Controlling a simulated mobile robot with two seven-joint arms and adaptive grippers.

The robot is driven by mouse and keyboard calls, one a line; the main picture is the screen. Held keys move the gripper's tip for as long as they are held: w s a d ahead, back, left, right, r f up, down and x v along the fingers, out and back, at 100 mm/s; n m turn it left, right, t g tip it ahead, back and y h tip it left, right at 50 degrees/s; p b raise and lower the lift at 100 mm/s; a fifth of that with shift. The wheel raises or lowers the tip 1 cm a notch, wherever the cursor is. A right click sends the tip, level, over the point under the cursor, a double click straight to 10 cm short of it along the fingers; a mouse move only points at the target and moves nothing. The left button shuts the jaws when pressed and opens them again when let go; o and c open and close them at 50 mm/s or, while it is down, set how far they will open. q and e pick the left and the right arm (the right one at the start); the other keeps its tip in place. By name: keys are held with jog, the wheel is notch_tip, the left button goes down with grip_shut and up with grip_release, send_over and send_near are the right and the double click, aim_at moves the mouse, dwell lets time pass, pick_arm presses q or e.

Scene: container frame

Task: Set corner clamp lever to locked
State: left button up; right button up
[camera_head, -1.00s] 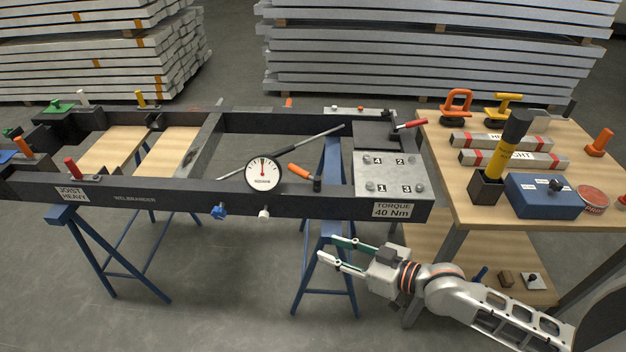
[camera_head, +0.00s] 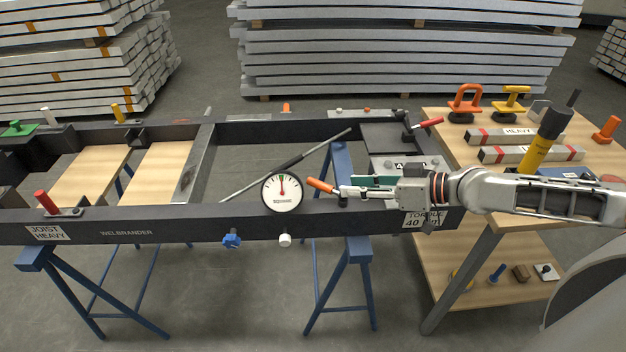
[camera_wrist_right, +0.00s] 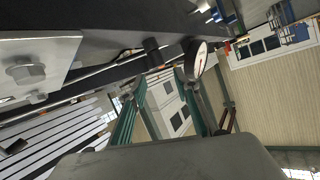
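A lever with an orange handle (camera_head: 320,186) sits on the near beam of the dark frame, just right of the round gauge (camera_head: 282,192). Its pivot is partly hidden by my right gripper (camera_head: 347,187). A red-handled lever (camera_head: 428,123) stands at the far right corner of the frame. Which one the task calls the corner clamp lever I cannot tell. My right gripper is close to the right end of the orange handle; contact is unclear. In the right wrist view its two green fingers (camera_wrist_right: 161,85) are apart with nothing held between them. My left gripper is out of view.
The corner plate (camera_head: 405,165) is partly behind my right gripper. A red clamp (camera_head: 46,203) stands at the frame's left. The wooden table (camera_head: 450,150) on the right holds bars, clamps and a yellow-black tool (camera_head: 545,138). Blue trestles (camera_head: 340,265) support the frame.

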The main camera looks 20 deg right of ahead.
aim_at(326, 188)
jog(key=shift+w+a+f+p, duration=0.1)
jog(key=shift+w+a+p, duration=0.45)
jog(key=shift+w+p, duration=0.1)
jog(key=shift+f+p+x, duration=0.2)
jog(key=shift+p+x, duration=0.35)
jog(key=shift+x, duration=2.5)
grip_shut()
